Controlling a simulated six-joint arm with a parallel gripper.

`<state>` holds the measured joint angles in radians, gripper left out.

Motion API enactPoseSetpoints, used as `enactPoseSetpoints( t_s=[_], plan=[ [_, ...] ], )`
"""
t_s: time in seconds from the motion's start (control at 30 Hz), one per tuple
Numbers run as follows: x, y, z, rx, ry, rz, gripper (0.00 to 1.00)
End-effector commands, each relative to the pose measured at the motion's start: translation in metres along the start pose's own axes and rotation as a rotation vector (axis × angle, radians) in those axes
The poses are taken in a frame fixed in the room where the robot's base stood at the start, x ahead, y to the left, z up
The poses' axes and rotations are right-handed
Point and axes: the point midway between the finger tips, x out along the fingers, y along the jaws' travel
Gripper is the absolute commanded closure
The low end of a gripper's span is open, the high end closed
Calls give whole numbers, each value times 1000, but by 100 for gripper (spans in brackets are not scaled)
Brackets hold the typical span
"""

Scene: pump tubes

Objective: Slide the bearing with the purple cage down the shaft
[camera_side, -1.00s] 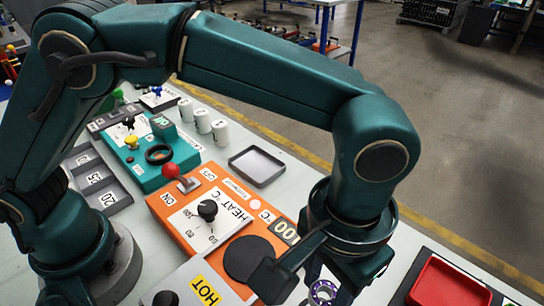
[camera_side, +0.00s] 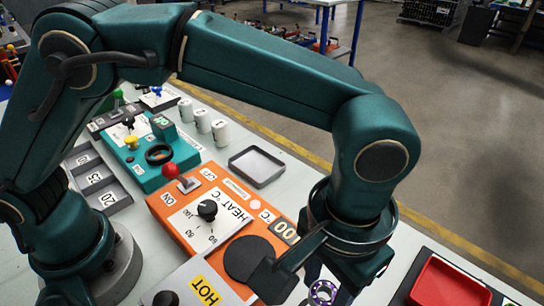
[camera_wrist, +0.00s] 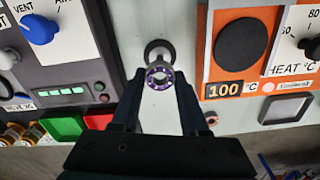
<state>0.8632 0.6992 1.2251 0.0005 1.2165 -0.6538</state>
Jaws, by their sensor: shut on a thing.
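The bearing with the purple cage (camera_wrist: 159,76) is a metal ring between the two fingertips of my gripper (camera_wrist: 159,84). My gripper is shut on it. It also shows in the side view (camera_side: 323,291), at the bottom edge below my wrist. A metal shaft (camera_wrist: 158,48) on a dark round foot shows just beyond the bearing in the wrist view. The bearing overlaps the shaft in the picture. I cannot tell whether the bearing is around the shaft or only above it.
The orange heater (camera_side: 215,215), with a dark round plate (camera_side: 247,258) and a 100 °C display (camera_wrist: 223,90), stands close beside. A dark grey vent unit (camera_wrist: 60,70) is on the other side. A red tray (camera_side: 448,284) lies at the right, and an empty grey tray (camera_side: 257,166) lies farther back.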

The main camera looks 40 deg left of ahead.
Motion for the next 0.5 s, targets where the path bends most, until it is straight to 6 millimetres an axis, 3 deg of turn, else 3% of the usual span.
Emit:
enactPoseSetpoints(
  t_s=[0.5],
  plan=[
    [5,0,0,0,-1,-1,100]
  ],
)
